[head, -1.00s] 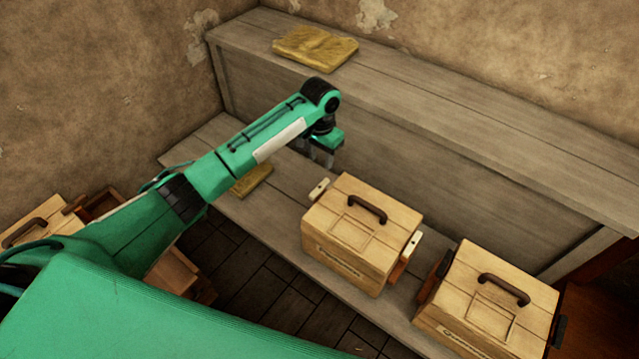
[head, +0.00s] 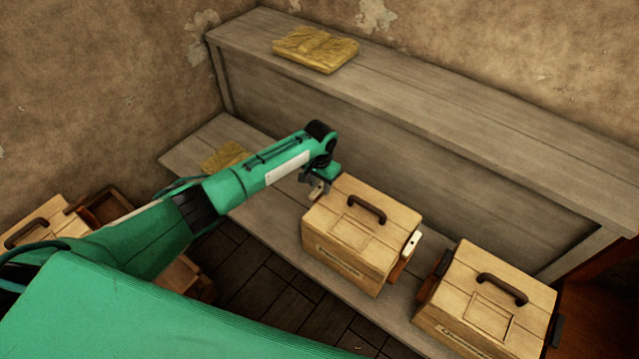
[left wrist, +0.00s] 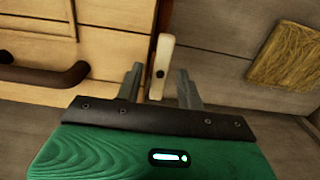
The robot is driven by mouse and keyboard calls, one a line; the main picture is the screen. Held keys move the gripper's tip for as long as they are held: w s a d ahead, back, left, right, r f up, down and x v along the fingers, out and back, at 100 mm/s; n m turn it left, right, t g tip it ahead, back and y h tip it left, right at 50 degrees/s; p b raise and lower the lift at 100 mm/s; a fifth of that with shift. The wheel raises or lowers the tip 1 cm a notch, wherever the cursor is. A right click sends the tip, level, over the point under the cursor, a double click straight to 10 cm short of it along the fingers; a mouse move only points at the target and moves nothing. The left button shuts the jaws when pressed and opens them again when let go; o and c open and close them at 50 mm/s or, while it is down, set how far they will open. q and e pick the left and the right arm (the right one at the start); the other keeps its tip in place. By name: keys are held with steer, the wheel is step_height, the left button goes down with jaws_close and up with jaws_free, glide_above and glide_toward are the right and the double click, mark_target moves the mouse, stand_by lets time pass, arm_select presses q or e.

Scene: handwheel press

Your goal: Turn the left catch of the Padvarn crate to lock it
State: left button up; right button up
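A light wooden crate (head: 345,250) with a dark handle (head: 367,209) stands on the bench; its front label is too small to read. Its left catch, a cream bar with a dark pivot (left wrist: 160,65), sits beside the crate's side in the left wrist view. My left gripper (head: 319,187) is at that side in the head view and partly hides the catch. In the left wrist view my left gripper (left wrist: 160,86) is open, its fingers apart on either side of the catch's near end, with gaps visible. The crate's right catch (head: 412,246) is also cream. My right gripper is out of view.
A second similar crate (head: 487,300) with dark side parts stands close at the right. A yellowish folded cloth (head: 225,156) lies on the bench (head: 270,222) at left, another (head: 315,49) on the upper shelf (head: 450,110). More crates stand at the lower left.

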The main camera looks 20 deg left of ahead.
arm_select(q)
steer(key=shift+f, duration=0.25)
jaws_close()
